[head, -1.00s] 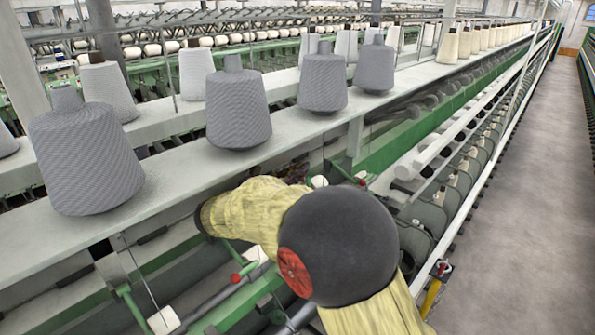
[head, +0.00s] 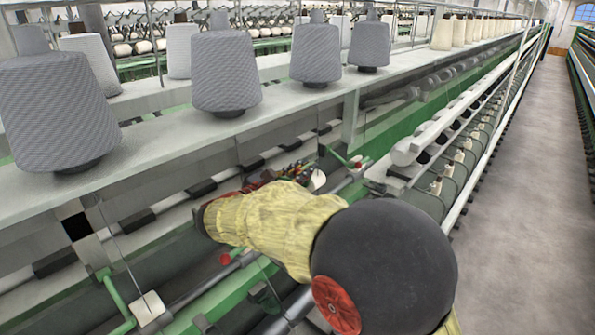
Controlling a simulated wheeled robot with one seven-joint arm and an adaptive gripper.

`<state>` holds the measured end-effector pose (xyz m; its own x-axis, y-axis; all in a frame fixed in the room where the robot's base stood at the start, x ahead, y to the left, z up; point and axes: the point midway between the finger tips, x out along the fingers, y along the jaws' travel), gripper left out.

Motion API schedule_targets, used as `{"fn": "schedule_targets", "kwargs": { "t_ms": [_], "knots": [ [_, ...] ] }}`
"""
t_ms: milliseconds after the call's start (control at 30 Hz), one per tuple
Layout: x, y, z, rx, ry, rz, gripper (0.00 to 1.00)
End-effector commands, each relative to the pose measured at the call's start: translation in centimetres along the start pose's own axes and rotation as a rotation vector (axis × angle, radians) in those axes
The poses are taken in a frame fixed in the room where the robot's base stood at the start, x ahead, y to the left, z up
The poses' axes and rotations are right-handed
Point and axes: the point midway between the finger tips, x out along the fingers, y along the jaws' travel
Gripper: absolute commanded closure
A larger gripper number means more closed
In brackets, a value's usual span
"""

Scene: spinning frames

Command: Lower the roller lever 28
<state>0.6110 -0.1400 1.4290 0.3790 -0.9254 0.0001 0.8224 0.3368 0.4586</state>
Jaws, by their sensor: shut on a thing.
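My gripper (head: 287,174) shows partly past my yellow-sleeved arm, as small dark and red parts over the rollers. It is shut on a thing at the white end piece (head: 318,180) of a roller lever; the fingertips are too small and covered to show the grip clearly. A green lever with a red knob (head: 358,165) is just right of it. Another green roller lever (head: 113,298) with a white end piece (head: 148,308) is at lower left. A red knob (head: 225,258) is below my forearm. No lever number is readable.
A grey shelf (head: 150,160) with several grey yarn cones (head: 225,75) runs above the rollers. Cream cones (head: 443,33) stand farther back. Long rollers and green rails (head: 235,300) lie below. The aisle floor (head: 530,160) at right is clear.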

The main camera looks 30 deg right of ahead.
Motion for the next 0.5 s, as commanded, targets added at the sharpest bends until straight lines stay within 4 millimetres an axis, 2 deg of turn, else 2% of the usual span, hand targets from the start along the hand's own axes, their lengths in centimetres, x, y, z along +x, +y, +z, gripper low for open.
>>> {"fn": "schedule_targets", "kwargs": {
  "t_ms": [200, 500],
  "knots": [
    [0.0, -1.5, -0.9, 0.014, 0.000, -0.001, 1.00],
    [0.0, -2.0, -1.2, 0.013, 0.000, -0.001, 1.00]
  ]
}}
